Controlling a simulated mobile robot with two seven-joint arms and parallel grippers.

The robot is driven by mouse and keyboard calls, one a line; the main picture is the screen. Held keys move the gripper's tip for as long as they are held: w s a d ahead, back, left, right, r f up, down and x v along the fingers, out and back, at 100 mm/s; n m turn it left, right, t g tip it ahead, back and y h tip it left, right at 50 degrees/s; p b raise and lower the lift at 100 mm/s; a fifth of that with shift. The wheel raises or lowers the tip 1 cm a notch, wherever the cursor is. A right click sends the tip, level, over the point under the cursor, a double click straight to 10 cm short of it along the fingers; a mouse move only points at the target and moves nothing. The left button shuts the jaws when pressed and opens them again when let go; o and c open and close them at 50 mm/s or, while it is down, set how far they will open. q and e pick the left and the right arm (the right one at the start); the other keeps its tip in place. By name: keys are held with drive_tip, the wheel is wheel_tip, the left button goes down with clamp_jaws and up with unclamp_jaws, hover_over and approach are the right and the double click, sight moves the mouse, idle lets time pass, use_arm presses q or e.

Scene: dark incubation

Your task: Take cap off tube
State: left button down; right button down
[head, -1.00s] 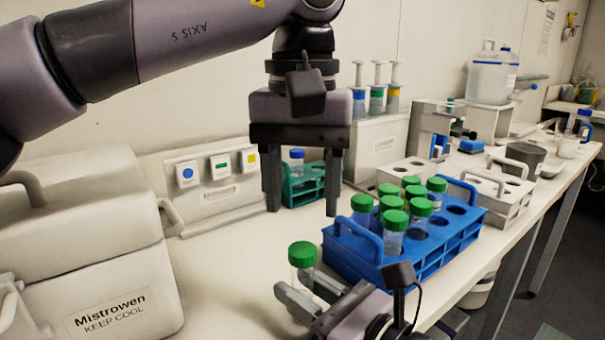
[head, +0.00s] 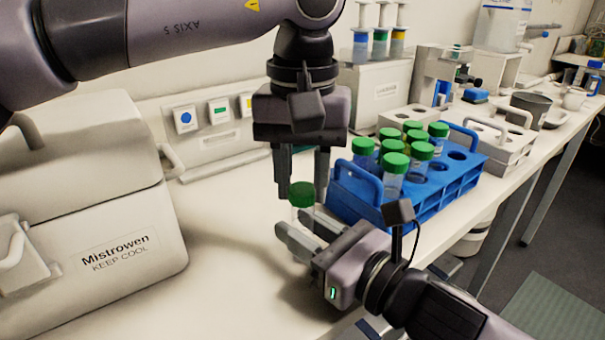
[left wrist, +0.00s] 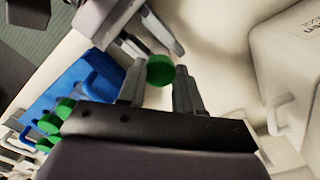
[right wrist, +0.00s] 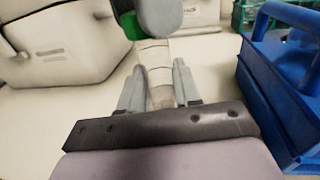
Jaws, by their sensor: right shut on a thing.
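My right gripper (head: 300,238) is shut on a clear tube (right wrist: 158,85) with a green cap (head: 302,194), holding it upright in front of the blue rack. The tube's body is mostly hidden by my fingers in the head view. My left gripper (head: 303,190) points down over the tube, fingers apart. In the left wrist view the green cap (left wrist: 160,70) lies between the left fingertips, with a gap visible on each side. In the right wrist view a left finger partly covers the cap (right wrist: 131,27).
A blue rack (head: 440,195) with several green-capped tubes stands close to the right of my grippers. A white Mistrowen cooler box (head: 110,195) stands at the left. Clear bench lies between them. A white panel with coloured buttons (head: 215,140) is behind.

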use_arm(q)
drive_tip(key=n, duration=0.6)
drive_tip(key=shift+n, duration=0.4)
drive_tip(key=c, duration=0.8)
unclamp_jaws()
drive_tip(key=shift+r, duration=0.1)
wheel_tip(320, 180, up, 4)
drive_tip(key=shift+r, duration=0.15)
drive_tip(key=shift+r+m, duration=1.1)
drive_tip(key=shift+r, duration=0.55)
drive_tip(key=shift+f, duration=3.85)
